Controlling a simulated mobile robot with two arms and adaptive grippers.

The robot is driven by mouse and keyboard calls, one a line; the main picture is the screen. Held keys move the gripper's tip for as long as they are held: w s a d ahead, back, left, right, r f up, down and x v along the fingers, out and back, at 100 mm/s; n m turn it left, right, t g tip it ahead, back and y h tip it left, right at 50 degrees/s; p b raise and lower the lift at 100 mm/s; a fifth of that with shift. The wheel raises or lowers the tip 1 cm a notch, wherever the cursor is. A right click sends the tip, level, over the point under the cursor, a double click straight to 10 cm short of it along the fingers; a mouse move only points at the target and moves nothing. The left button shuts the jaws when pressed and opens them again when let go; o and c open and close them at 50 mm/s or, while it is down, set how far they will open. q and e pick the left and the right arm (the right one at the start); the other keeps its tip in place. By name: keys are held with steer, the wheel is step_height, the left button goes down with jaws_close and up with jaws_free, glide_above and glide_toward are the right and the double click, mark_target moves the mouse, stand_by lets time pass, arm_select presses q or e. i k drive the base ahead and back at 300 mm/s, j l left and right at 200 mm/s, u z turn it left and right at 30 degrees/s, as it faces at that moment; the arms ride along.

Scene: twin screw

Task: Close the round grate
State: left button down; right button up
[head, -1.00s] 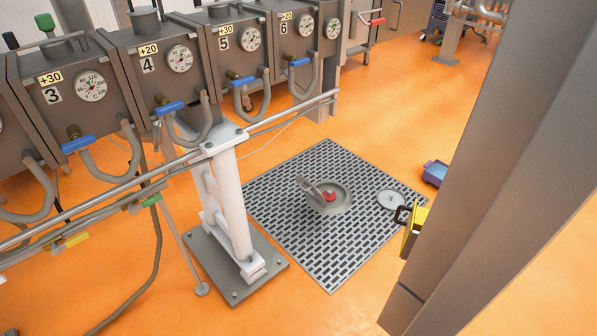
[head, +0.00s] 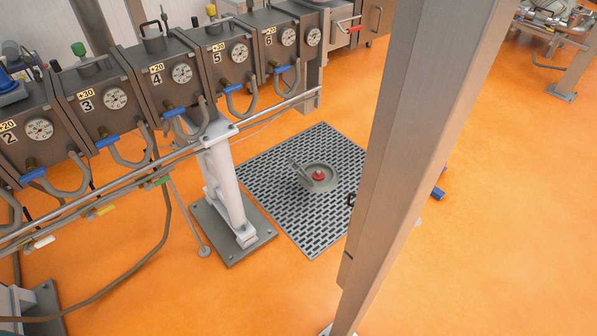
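A round grey drain opening (head: 323,180) with a red part (head: 319,175) in its middle is set in the slotted floor grating (head: 268,195). A grey flat piece (head: 297,168) stands tilted at the left edge of the round opening; I cannot tell whether it is a hinged lid. The separate round disc seen earlier on the right part of the grating is now hidden behind the steel post. Neither of my grippers is in view.
A tall steel post (head: 420,140) stands in front, covering the grating's right side. A white pipe stand (head: 228,190) on a base plate stands left of the grating. Numbered grey boxes (head: 175,75) and long pipes run along the left.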

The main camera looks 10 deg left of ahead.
mark_target(295, 167)
steer(key=l, duration=0.75)
steer(key=k+l+u, duration=0.1)
steer(key=l, duration=0.65)
steer(key=i+l, duration=0.2)
steer(key=l, duration=0.15)
steer(key=i+l, duration=0.15)
steer(key=l, duration=0.2)
steer(key=i+l, duration=0.2)
steer(key=l, duration=0.15)
steer(key=i+l+u, duration=0.1)
steer(key=l, duration=0.25)
steer(key=i+l, duration=0.2)
steer(key=l, duration=0.2)
steer(key=i+l, duration=0.15)
steer(key=i, duration=0.2)
steer(key=i+l+u, duration=0.1)
steer(key=i, duration=0.3)
steer(key=i+l, duration=0.25)
steer(key=i+u, duration=0.05)
steer(key=i, duration=0.05)
